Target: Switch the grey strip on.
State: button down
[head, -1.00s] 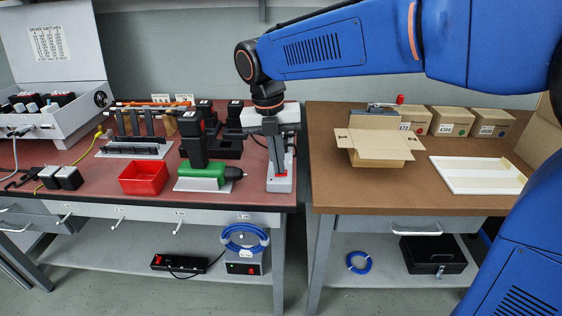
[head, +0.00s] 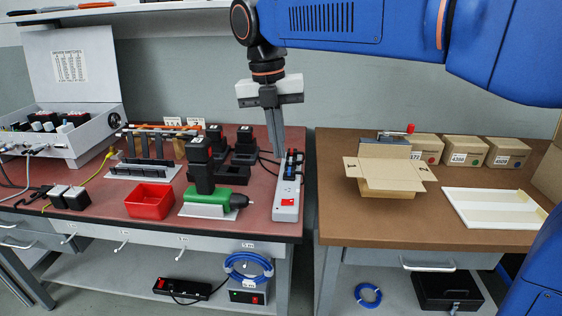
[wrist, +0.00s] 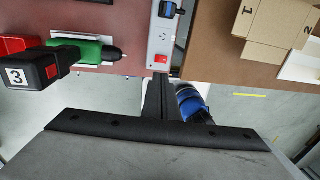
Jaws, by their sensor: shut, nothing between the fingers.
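The grey strip (head: 286,211) lies lengthwise at the right end of the red-topped bench, with plugs in its far part. Its bright red switch (head: 287,202) is at the near end; which way the rocker is tipped I cannot tell. The strip (wrist: 161,42) and switch (wrist: 161,59) also show in the wrist view. My gripper (head: 279,153) is shut and empty, pointing down above the far part of the strip, apart from it. In the wrist view its fingers (wrist: 160,82) end just below the switch in the picture.
A green driver (head: 214,203) on a plate and a red bin (head: 149,201) stand left of the strip. Black battery blocks are behind. A gap separates this bench from the brown bench with an open carton (head: 388,186). A black strip (head: 181,288) lies on the lower shelf.

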aim_at(293, 201)
jog(key=shift+r, duration=0.65)
jog(key=shift+d+r, duration=0.15)
jog(key=shift+d, duration=0.5)
jog(key=f, duration=0.4)
jog(key=d+f, duration=0.1)
jog(key=f, duration=0.9)
jog(key=shift+d, duration=0.4)
